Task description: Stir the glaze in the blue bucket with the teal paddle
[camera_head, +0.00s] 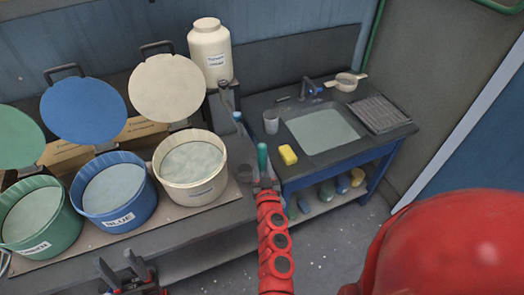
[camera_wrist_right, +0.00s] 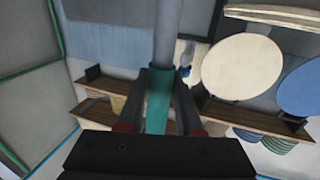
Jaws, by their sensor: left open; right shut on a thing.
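The blue bucket (camera_head: 122,222) stands on the counter at left, its blue lid (camera_head: 82,110) raised, with pale glaze (camera_head: 114,188) inside. My right gripper (camera_head: 265,183) is to the right of the buckets, away from the blue one. It is shut on the teal paddle (camera_head: 262,158). In the right wrist view the paddle's teal handle (camera_wrist_right: 158,95) sits between the fingers and a grey shaft (camera_wrist_right: 167,30) runs on out of frame; its far end is hidden. My left gripper (camera_head: 128,270) is open and empty at the bottom edge, below the blue bucket.
A green bucket (camera_head: 40,228) and a cream bucket (camera_head: 198,190) flank the blue one, both with lids raised. A cream jar (camera_head: 209,55) stands behind. At right is a sink (camera_head: 322,132) with a yellow sponge (camera_head: 288,154) and a grey cup (camera_head: 271,122).

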